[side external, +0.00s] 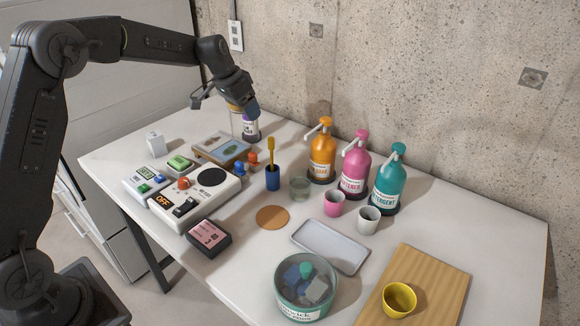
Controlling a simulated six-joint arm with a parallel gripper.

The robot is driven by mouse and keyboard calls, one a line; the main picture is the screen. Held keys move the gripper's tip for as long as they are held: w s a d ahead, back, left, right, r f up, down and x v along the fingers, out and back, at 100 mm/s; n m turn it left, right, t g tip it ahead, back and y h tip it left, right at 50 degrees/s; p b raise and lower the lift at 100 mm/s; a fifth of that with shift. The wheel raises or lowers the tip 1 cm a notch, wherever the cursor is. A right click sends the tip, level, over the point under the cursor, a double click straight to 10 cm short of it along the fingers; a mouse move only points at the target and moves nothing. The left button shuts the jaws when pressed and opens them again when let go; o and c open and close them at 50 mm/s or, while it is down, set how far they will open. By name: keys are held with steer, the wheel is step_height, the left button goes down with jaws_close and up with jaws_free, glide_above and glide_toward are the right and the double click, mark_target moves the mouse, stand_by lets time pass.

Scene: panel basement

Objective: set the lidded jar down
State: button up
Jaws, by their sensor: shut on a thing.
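My gripper (238,104) is at the far back of the table, close to the concrete wall. It is shut on a clear lidded jar (236,124) with an orange lid, partly hidden by the gripper. The jar looks upright; I cannot tell whether its base touches the table. A container with a white label and dark base (251,128) is right beside the jar, and its upper part is hidden behind the gripper.
In front are a wooden-framed board (222,149), a blue cup with a yellow brush (272,178) and a small glass (300,188). Orange (322,158), pink (354,172) and teal (389,185) pump bottles line the wall. A round cork mat (272,217) and an empty tray (330,246) lie mid-table.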

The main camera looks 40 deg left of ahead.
steer(key=w+a+m+h, duration=0.1)
steer(key=w+a+m, duration=0.1)
steer(key=w+m, duration=0.15)
steer(key=w+d+f, duration=0.6)
steer(key=d+f, duration=0.4)
steer(key=f, duration=0.1)
steer(key=shift+w+f, duration=0.25)
steer(key=shift+f, duration=0.15)
steer(key=o, duration=1.7)
